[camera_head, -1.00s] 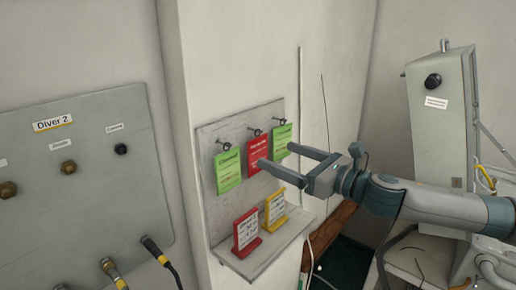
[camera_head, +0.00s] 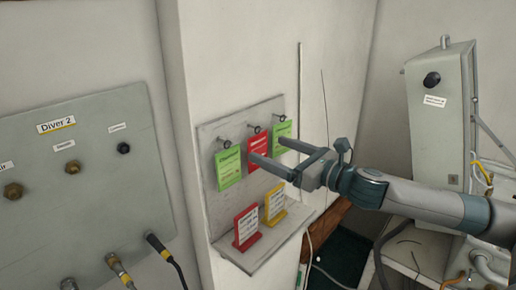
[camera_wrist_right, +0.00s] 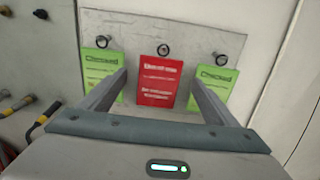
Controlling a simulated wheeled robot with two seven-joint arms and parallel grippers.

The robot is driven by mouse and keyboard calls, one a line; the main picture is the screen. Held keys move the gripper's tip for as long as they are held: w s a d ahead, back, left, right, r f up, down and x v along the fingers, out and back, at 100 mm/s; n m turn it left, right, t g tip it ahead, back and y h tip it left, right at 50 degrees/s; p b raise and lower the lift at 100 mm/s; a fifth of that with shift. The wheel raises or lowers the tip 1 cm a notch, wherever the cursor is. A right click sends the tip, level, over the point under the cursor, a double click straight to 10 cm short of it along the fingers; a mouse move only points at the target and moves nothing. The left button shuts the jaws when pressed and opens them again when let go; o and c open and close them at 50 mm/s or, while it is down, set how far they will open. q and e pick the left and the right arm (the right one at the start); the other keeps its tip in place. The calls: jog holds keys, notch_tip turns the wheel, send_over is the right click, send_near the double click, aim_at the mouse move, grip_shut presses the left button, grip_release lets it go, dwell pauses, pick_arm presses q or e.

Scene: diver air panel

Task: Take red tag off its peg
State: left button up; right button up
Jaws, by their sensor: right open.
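The red tag (camera_head: 257,146) hangs on the middle peg (camera_head: 257,130) of a grey board, between two green tags. My right gripper (camera_head: 264,148) is open, its fingers pointing at the board; in the head view one finger overlaps the red tag's lower part. In the right wrist view the red tag (camera_wrist_right: 157,82) hangs from its ring and peg (camera_wrist_right: 163,49), between the two open fingers (camera_wrist_right: 157,85) and beyond their tips. I cannot tell the exact gap to it. My left gripper is not in view.
Green tags hang at left (camera_head: 229,167) and right (camera_head: 281,131), close beside the fingers. Below, a shelf (camera_head: 268,246) holds a red stand (camera_head: 246,228) and a yellow stand (camera_head: 274,204). The Diver 2 panel (camera_head: 90,200) is at left, a grey cabinet (camera_head: 437,120) at right.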

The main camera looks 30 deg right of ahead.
aim_at(259, 144)
jog(key=shift+w+a+r+p, duration=0.15)
jog(key=shift+w+p, duration=0.2)
jog(key=shift+w, duration=0.05)
jog(key=shift+w+a+r+p, duration=0.1)
jog(key=shift+w+a+p, duration=0.05)
jog(key=shift+w+p, duration=0.2)
jog(key=shift+p+x, duration=0.5)
jog(key=shift+x, duration=0.6)
jog(key=shift+f, duration=0.25)
jog(key=c, duration=1.1)
